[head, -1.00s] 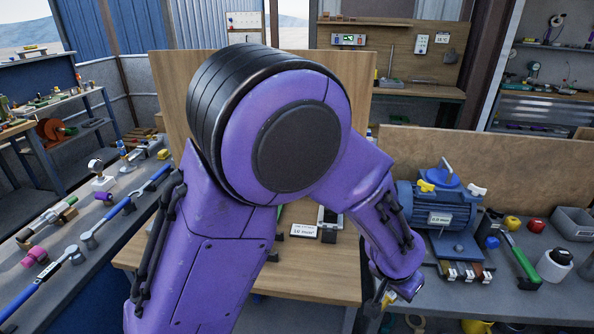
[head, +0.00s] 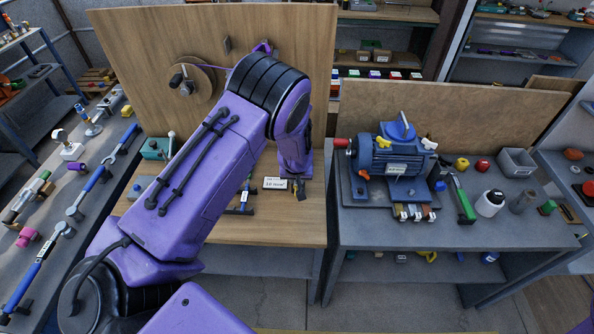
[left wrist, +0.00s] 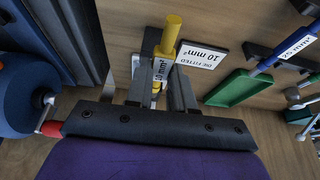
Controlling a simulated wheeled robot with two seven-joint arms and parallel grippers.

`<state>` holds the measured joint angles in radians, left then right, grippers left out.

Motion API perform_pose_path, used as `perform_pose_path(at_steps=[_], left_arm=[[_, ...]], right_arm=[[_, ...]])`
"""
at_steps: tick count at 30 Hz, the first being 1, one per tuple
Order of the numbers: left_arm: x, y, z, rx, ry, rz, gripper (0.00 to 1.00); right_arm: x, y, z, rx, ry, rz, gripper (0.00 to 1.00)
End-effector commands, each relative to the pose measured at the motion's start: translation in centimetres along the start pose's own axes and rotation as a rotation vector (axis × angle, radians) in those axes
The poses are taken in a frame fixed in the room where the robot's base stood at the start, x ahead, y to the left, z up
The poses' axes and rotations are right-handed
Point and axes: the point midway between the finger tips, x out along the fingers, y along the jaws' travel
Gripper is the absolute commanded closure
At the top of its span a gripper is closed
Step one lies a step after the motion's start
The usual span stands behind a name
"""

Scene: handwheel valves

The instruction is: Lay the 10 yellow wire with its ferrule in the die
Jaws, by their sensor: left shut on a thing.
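My left gripper (left wrist: 166,92) is shut on the 10 yellow wire (left wrist: 168,38), which carries a white 10 mm² tag, in the left wrist view. The wire's yellow end stands out beyond the fingertips. A dark and pale-grey block, perhaps the die (left wrist: 149,48), shows partly behind the wire; I cannot tell whether wire and block touch. The ferrule is not clearly seen. In the head view my left arm reaches over the wooden bench and mostly hides the gripper. My right gripper is out of view.
A "die fitted 10 mm²" plate (head: 275,184) lies beside the gripper. A green tray (left wrist: 238,88) and a blue-handled tool (left wrist: 292,45) lie to its right in the wrist view. A blue motor (head: 403,157) stands on the grey bench at right.

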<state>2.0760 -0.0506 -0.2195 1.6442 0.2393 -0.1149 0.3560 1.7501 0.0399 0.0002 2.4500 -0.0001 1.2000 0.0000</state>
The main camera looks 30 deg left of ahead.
Motion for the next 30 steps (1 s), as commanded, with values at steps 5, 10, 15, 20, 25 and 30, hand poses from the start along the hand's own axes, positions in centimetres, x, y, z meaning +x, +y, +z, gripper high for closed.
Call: perform_pose_path(at_steps=[5,10,15,20,25,30], left_arm=[[0.1,0.1,0.1,0.005,0.0,0.001,1.0],[0.7,0.1,-0.4,0.007,0.001,0.001,1.0],[1.7,0.1,-1.8,0.007,0.001,0.0,1.0],[2.7,0.2,-3.3,0.009,0.002,0.001,1.0],[3.5,0.2,-4.7,0.008,0.001,0.002,1.0],[3.8,0.2,-5.5,0.009,0.001,0.001,1.0]], right_arm=[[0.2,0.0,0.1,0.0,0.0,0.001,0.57],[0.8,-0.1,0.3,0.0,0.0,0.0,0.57],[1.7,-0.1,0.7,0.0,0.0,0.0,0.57],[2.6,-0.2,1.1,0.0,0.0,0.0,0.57],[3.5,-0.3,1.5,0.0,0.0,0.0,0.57],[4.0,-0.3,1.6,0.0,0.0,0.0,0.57]])
